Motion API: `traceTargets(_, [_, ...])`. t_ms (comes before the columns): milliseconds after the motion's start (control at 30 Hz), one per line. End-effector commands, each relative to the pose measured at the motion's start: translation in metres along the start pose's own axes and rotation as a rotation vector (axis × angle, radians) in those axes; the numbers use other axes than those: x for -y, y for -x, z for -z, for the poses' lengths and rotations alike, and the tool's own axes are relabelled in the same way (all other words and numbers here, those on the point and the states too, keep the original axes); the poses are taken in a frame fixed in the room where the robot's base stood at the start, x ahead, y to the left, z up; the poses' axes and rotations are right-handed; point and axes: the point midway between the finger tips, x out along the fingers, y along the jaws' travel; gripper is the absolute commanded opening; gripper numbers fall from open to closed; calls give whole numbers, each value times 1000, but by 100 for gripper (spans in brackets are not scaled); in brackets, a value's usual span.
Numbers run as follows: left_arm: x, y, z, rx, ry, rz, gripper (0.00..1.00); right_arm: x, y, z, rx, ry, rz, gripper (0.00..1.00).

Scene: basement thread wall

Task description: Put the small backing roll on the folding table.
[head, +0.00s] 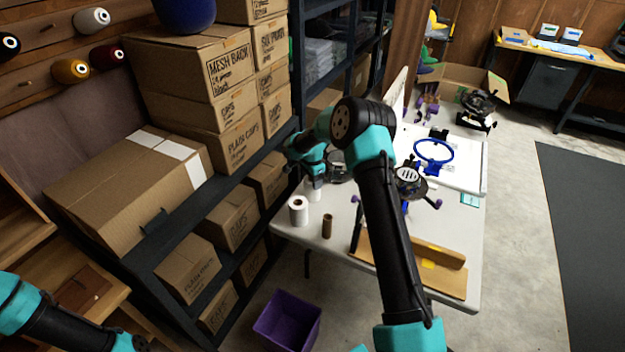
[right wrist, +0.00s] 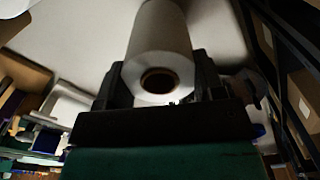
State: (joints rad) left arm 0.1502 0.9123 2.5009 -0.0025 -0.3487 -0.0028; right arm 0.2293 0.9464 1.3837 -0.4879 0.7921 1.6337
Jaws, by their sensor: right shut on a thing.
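The folding table (head: 466,215) is the white-topped table right of the shelves. My right gripper (head: 315,184) is over its left side, pointing down. It is shut on a white roll (right wrist: 158,50), which has a brown core and sits between the fingers in the right wrist view. In the head view only a little of this held roll (head: 314,194) shows below the gripper, and I cannot tell whether it touches the tabletop. My left gripper is out of view; only part of the left arm shows at the bottom left.
Another white roll (head: 298,211) and a brown tube (head: 327,226) stand close by at the table's left edge. A blue hoop (head: 433,151) and brown boards (head: 425,272) lie on the table. Shelves with boxes (head: 230,218) flank it. A purple bin (head: 287,322) is below.

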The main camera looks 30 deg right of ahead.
Motion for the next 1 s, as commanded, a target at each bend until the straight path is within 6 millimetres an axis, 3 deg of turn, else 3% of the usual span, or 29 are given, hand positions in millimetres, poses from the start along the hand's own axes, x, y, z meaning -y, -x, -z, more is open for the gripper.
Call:
traceTargets(333, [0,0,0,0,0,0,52,0,-2,0,-1,0,1,36])
traceTargets(367, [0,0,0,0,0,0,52,0,-2,0,-1,0,2,65])
traceTargets(600, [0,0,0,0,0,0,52,0,-2,0,-1,0,1,88])
traceTargets(1000, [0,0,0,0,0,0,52,0,6,0,-1,1,2,88])
